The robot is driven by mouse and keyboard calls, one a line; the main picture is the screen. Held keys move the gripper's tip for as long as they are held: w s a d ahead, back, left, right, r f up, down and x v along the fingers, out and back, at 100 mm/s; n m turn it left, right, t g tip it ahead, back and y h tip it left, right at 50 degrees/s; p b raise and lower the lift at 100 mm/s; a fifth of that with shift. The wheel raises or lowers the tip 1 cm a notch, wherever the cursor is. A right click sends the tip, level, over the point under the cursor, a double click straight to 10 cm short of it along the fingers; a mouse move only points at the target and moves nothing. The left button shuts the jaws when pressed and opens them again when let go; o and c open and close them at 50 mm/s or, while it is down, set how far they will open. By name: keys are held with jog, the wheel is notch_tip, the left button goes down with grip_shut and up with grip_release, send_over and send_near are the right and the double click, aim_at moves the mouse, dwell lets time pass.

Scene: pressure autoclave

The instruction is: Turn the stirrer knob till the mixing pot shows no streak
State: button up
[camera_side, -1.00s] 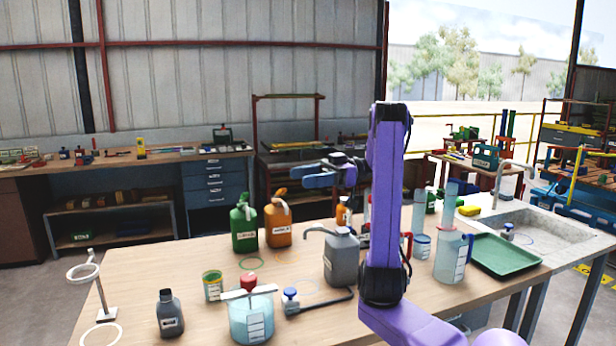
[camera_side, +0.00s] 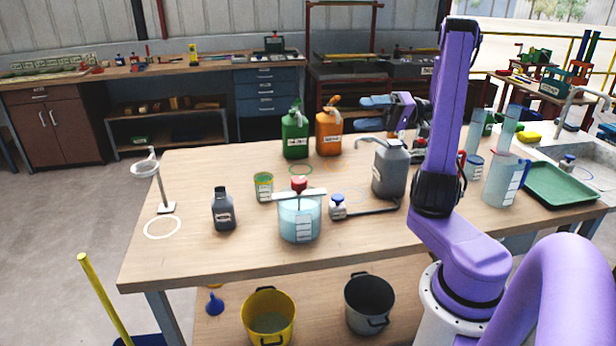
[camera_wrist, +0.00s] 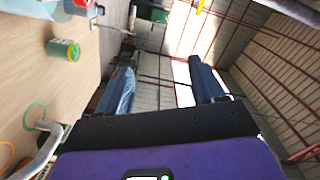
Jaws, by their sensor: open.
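The mixing pot (camera_side: 299,222) is a clear beaker with pale blue contents and a white label, standing near the table's front edge. The red stirrer knob (camera_side: 299,184) sits above it on a white crossbar. I cannot make out a streak in the pot at this size. My gripper (camera_side: 367,111) is raised beyond the grey jug, right of the orange can, well away from the knob. In the wrist view my gripper (camera_wrist: 160,68) has its blue fingers wide apart with nothing between them. The red knob (camera_wrist: 84,4) shows at that view's upper left edge.
A green-and-yellow tin (camera_side: 263,187) and a dark bottle (camera_side: 223,209) stand left of the pot. A blue-capped device (camera_side: 338,207) and a grey jug (camera_side: 389,169) stand to its right.

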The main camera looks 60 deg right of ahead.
notch_tip(320, 180, down, 8)
jog(key=s+m, duration=0.1)
jog(key=m, duration=2.2)
send_near(305, 179)
jog(key=x, duration=0.6)
jog(key=f+x, duration=0.1)
jog(key=x, duration=0.3)
jog(key=shift+d, duration=0.1)
jog(key=c, duration=1.1)
